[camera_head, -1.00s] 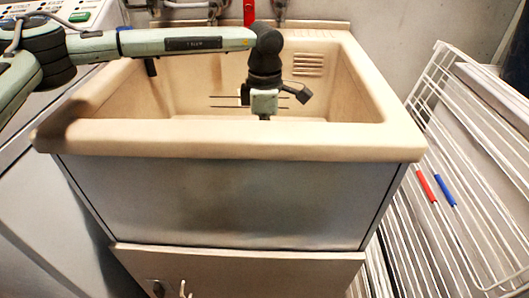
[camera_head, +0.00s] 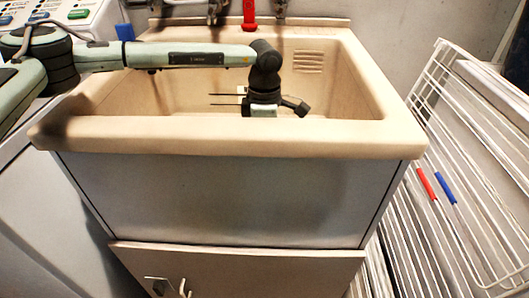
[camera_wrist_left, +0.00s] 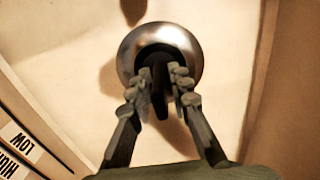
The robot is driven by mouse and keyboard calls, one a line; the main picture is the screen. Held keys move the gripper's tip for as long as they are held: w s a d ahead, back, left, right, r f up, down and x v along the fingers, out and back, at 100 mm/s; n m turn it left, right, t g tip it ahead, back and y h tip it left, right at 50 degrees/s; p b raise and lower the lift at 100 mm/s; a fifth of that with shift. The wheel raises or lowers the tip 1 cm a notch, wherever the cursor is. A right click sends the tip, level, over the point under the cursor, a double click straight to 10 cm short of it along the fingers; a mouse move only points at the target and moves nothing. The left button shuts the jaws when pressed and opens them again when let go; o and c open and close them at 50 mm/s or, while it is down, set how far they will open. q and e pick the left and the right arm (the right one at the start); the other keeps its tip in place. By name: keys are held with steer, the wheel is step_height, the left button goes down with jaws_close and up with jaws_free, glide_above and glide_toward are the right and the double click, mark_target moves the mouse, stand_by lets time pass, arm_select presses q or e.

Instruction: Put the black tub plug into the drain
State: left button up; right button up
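The black tub plug (camera_wrist_left: 158,75) shows in the left wrist view between my left gripper's fingertips (camera_wrist_left: 160,80), which close in on it from both sides. The round metal drain (camera_wrist_left: 187,42) in the sink floor lies directly behind the plug, its shiny ring around the plug's dark outline. I cannot tell whether the plug touches the drain. In the head view my left wrist reaches down into the beige sink (camera_head: 240,138); its front wall hides the fingertips, plug and drain. My right gripper is not in view.
The sink's raised front rim and side walls surround my left wrist. A red item (camera_head: 249,15) stands at the back by the taps. A white wire drying rack (camera_head: 450,140) with red and blue markers is at the right. A washing machine (camera_head: 60,10) is at the left.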

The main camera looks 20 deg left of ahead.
arm_select(q)
steer(key=shift+o, duration=0.5)
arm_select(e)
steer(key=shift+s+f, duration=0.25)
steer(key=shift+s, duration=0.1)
arm_select(q)
steer(key=shift+r, duration=0.2)
steer(key=shift+r+p, duration=0.35)
steer(key=shift+r, duration=0.05)
step_height(320, 180, up, 11)
steer(key=shift+r, duration=0.25)
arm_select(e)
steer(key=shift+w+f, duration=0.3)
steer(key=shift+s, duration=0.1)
